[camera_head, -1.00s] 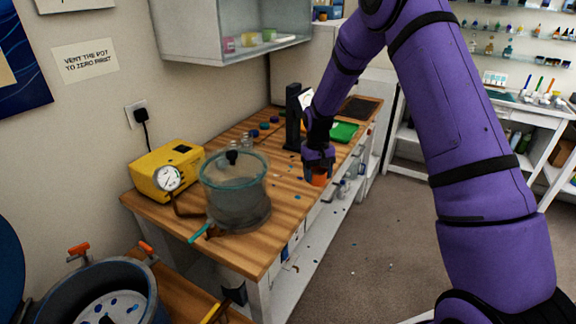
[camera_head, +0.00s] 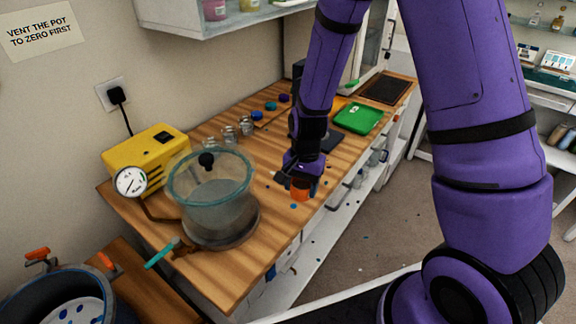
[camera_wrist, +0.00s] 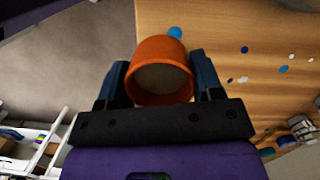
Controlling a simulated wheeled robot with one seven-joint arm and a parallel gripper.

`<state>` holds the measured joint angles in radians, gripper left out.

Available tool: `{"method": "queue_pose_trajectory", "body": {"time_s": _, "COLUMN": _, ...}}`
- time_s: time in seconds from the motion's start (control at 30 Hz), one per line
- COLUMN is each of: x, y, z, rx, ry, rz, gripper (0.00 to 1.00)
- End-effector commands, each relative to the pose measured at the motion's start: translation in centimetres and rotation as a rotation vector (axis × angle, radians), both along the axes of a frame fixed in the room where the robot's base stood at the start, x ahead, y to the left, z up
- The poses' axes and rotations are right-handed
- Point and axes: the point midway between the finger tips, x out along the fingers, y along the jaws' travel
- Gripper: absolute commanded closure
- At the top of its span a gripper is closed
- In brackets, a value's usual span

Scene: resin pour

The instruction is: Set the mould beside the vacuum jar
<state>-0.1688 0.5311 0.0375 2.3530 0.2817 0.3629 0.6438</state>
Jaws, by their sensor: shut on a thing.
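The orange mould (camera_head: 300,192) is a small round cup near the front edge of the wooden bench. My gripper (camera_head: 299,180) is shut on it from above. In the wrist view the mould (camera_wrist: 160,70) sits between the two fingers (camera_wrist: 160,82), with a pale inside showing. I cannot tell whether its base touches the bench. The vacuum jar (camera_head: 212,195), a clear round pot with a teal rim and black knob, stands on the bench to the left of the mould, with a gap of bare wood between them.
A yellow pump (camera_head: 150,155) with a gauge (camera_head: 130,181) is behind and left of the jar. Small glass jars (camera_head: 229,134) stand behind. A green tray (camera_head: 358,118) and dark mat (camera_head: 386,90) lie at the far end. Bench wood (camera_head: 262,215) right of the jar is free.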

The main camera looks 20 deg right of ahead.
Motion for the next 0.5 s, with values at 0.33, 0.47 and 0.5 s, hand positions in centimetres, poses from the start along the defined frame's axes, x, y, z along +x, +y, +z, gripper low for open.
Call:
{"method": "queue_pose_trajectory", "body": {"time_s": 0.33, "x": -5.8, "y": 0.3, "z": 0.0, "rx": 0.001, "ry": -0.001, "rz": -0.236, "gripper": 0.64}}
{"method": "queue_pose_trajectory", "body": {"time_s": 0.47, "x": -3.6, "y": -0.5, "z": -0.3, "rx": 0.0, "ry": -0.002, "rz": -0.239, "gripper": 0.64}}
{"method": "queue_pose_trajectory", "body": {"time_s": 0.5, "x": -2.7, "y": -0.8, "z": -0.4, "rx": 0.002, "ry": -0.002, "rz": -0.239, "gripper": 0.64}}
